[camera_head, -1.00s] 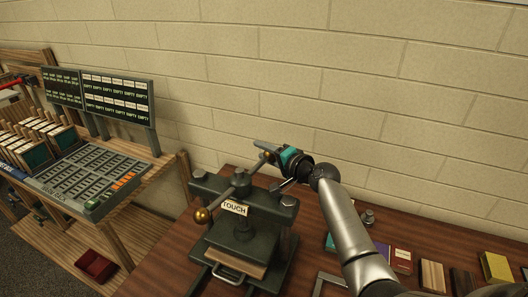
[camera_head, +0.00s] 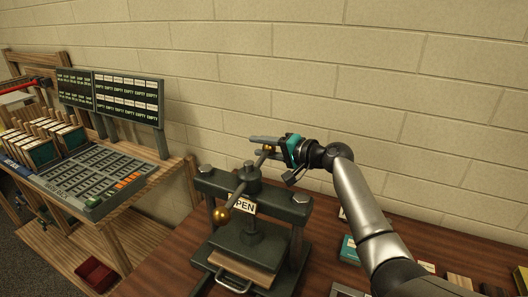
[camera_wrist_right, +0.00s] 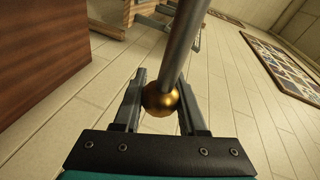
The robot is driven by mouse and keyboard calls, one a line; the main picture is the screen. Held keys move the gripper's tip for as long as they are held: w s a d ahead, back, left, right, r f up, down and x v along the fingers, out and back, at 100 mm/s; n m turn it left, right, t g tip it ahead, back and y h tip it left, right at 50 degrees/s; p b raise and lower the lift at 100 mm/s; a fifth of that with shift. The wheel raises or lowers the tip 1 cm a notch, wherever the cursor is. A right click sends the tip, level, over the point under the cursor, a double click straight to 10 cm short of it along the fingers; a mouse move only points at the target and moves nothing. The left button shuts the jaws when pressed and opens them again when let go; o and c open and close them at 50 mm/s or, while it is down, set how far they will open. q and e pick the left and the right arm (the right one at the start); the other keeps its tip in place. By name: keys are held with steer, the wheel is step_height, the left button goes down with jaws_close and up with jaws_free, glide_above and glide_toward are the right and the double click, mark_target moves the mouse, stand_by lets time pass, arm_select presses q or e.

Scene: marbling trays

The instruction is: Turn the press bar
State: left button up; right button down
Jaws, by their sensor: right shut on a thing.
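The press (camera_head: 278,212) is a dark green metal frame on the wooden bench. Its press bar (camera_head: 239,192) is a grey rod with a brass ball (camera_head: 221,216) at the near end and another at the far end. My right gripper (camera_head: 265,144) is shut on the far end of the bar, at its ball. In the right wrist view the far brass ball (camera_wrist_right: 160,98) sits between the two fingers. A white label on the press (camera_head: 244,207) reads "PEN", its left part hidden by the bar. My left gripper is out of view.
A pale board with a metal handle (camera_head: 233,283) lies at the press's base. Small coloured blocks lie on the bench (camera_head: 449,235) at the right, partly behind my arm. A rack with dark display panels (camera_head: 125,98) stands at the left. A brick wall is close behind.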

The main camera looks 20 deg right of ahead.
steer(key=shift+c, duration=2.3)
jaws_free()
steer(key=v, duration=1.5)
